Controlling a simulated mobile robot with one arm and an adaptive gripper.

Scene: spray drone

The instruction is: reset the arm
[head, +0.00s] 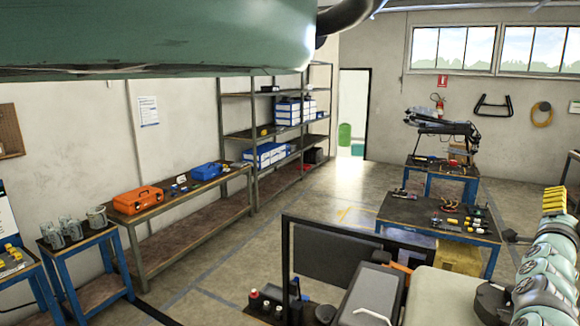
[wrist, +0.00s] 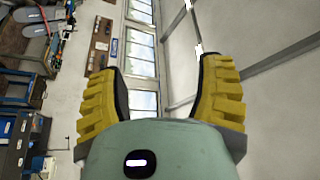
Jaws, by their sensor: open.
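My gripper (wrist: 162,66) shows in the wrist view with its two yellow ribbed fingers spread wide apart. Nothing is between them; only the wall and windows show behind. In the head view, my gripper (head: 554,200) is at the right edge, its yellow fingers uppermost above the pale green arm links. It is raised clear of the tables and touches nothing that I can see. A large pale green part of my arm also crosses the top left of the head view and hides part of the wall.
A workbench (head: 188,204) along the left wall bears an orange toolbox (head: 138,200) and a blue toolbox (head: 207,171). A metal shelf (head: 262,133) stands behind it. A blue-legged table (head: 400,211) with small parts is right of centre. The middle floor (head: 215,268) is clear.

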